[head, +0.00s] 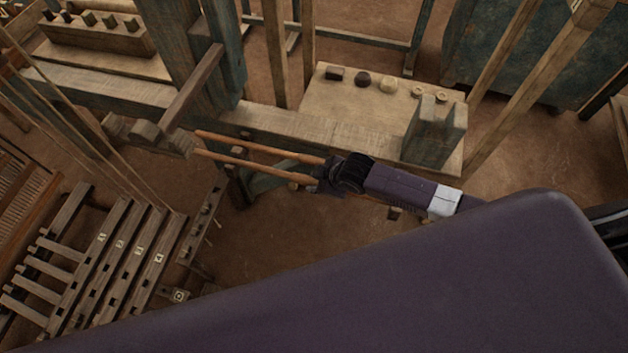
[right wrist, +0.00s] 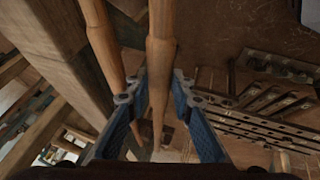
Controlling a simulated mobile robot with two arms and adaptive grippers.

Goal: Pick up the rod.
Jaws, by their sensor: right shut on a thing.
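Two slim tan wooden rods run side by side in the head view, an upper one (head: 258,146) and a lower one (head: 250,167). Both lead from the left to my right gripper (head: 322,177), which comes in from the right. In the right wrist view one rod (right wrist: 161,60) passes between the blue-padded fingers of my right gripper (right wrist: 155,98), which is shut on it. The other rod (right wrist: 100,45) runs outside the fingers on the left. I cannot tell surely which head-view rod is held. My left gripper is not in view.
A wooden bench (head: 320,100) with several small pieces and an upright block (head: 434,130) stands behind the gripper. Loom posts and a beam (head: 110,95) are at left. Slatted treadles (head: 110,250) lie lower left. Bare floor (head: 270,235) shows below the rods.

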